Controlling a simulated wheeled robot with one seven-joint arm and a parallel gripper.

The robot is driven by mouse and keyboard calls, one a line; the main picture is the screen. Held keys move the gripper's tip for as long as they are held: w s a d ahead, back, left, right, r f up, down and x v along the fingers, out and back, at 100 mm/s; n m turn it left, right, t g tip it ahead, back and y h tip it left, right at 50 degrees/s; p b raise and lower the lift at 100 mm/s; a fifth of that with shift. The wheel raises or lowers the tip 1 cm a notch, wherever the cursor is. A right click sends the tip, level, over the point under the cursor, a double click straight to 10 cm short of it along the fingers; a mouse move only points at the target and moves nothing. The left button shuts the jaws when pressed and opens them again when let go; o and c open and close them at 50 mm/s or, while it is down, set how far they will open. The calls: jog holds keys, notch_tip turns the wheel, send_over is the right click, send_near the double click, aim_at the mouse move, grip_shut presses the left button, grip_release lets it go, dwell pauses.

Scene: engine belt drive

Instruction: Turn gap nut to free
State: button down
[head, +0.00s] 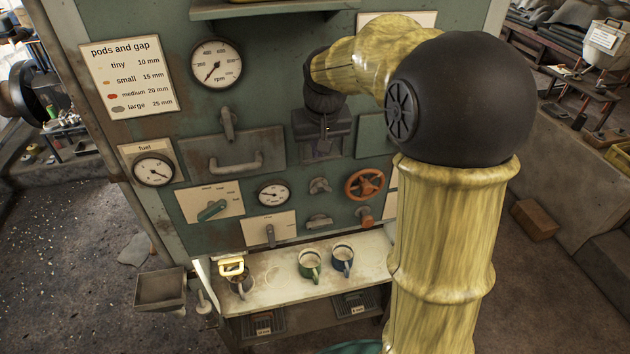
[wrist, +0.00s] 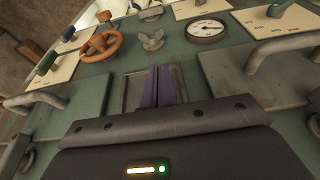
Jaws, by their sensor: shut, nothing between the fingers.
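A small grey wing-shaped nut (head: 319,185) sits on the green panel between a round gauge and an orange handwheel. It is the only wing nut I make out, but no label by it is readable. It also shows in the wrist view (wrist: 152,41), above the fingertips, with its two wings spread. My gripper (head: 323,152) is in front of the panel, above the nut in the head view. Its purple fingers (wrist: 160,70) are shut together, empty and apart from the nut. They point at a square-framed plate (wrist: 135,92), partly hidden behind them.
Near the nut are the orange handwheel (head: 365,184), the small gauge (head: 274,193) and a grey knob (head: 319,222). A bar handle (head: 237,163) juts out left of my gripper. Below, a shelf (head: 280,290) holds several cups. A "pods and gap" card (head: 128,78) hangs upper left.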

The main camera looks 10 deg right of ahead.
jog(key=shift+f, duration=0.1)
jog(key=p, duration=0.6)
send_near(314, 191)
jog(key=x, duration=0.5)
jog(key=shift+w+f, duration=0.15)
jog(key=shift+w, duration=0.05)
jog(key=shift+f, duration=0.6)
